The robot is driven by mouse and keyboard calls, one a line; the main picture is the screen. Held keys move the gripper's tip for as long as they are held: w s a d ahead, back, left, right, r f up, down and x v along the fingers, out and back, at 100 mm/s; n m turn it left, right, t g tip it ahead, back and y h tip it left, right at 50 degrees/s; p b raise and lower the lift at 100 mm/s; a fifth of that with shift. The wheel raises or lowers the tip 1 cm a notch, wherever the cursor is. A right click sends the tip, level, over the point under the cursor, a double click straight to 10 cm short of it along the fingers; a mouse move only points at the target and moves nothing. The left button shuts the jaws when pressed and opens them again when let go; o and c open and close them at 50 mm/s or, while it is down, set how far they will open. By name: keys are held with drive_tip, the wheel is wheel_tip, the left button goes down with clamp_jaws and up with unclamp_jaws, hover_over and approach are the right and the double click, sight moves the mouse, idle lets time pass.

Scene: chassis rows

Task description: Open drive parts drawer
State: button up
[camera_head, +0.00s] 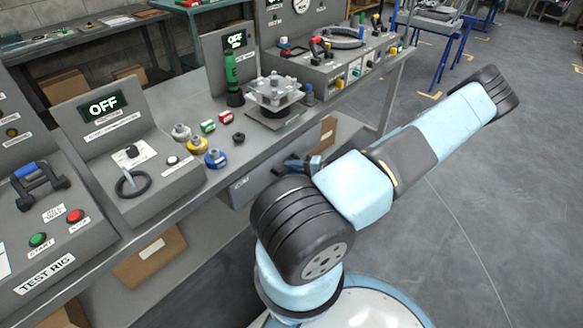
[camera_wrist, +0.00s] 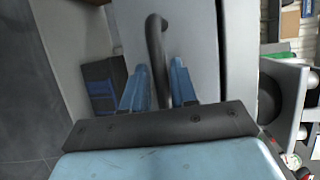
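The drive parts drawer (camera_head: 246,186) is a grey front with a small label, under the workbench. My arm hides part of it, and no clear opening shows. In the wrist view its pale front (camera_wrist: 195,35) fills the upper middle, with a dark seam on its right. The dark bar handle (camera_wrist: 157,45) stands out from the front. My gripper (camera_wrist: 161,75) is at the handle, with its two blue fingers on either side of the bar. The fingers look apart, with a narrow gap beside the bar. In the head view my gripper (camera_head: 300,163) is partly hidden by my arm.
A cardboard box (camera_head: 150,257) sits underneath. Open floor (camera_head: 480,170) lies to the right.

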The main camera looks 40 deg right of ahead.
drive_tip(key=shift+w+a+f, duration=0.1)
drive_tip(key=shift+w+a, duration=0.15)
drive_tip(key=shift+w, duration=0.2)
clamp_jaws()
drive_tip(key=shift+s, duration=0.1)
